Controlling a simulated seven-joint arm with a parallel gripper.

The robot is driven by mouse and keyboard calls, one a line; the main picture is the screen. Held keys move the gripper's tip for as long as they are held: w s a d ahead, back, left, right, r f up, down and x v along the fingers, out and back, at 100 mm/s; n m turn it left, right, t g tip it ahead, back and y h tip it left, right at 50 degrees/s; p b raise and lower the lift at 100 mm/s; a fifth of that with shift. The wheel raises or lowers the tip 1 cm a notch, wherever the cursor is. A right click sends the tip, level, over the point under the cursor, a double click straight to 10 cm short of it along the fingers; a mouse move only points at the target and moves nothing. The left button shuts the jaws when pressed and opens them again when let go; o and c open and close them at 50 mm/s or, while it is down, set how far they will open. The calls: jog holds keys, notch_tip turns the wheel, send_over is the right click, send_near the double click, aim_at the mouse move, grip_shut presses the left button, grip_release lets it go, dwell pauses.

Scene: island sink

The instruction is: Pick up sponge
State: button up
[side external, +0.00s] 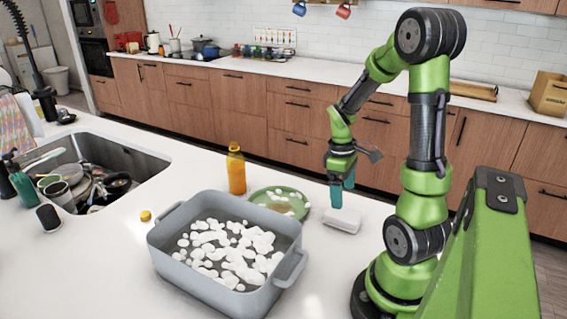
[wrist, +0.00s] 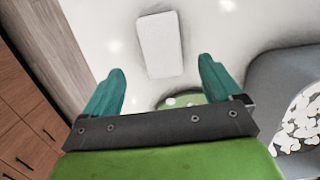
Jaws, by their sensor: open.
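A white block-shaped sponge (side external: 342,220) lies flat on the white counter, right of the green plate in the side external view. In the wrist view the sponge (wrist: 160,44) shows upper centre, ahead of and between my fingertips. My gripper (side external: 341,190) is above the sponge, pointing down, with teal fingers. In the wrist view my gripper (wrist: 162,72) has its fingers spread wide with nothing between them. The fingers look apart from the sponge; the exact height gap is hard to tell.
A grey basin (side external: 164,241) with white foam stands left of the sponge, beside a green plate (side external: 263,197) with foam bits. An orange bottle (side external: 236,170) and a small yellow-topped item (side external: 146,217) stand nearby. A sink (side external: 110,155) holds dishes.

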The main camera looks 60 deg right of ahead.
aim_at(344, 213)
jog(key=f, duration=0.5)
jog(key=s+f, duration=0.1)
jog(key=f, duration=0.2)
jog(key=shift+a, duration=0.15)
jog(key=shift+r, duration=0.1)
jog(key=c, duration=1.1)
notch_tip(344, 213, up, 10)
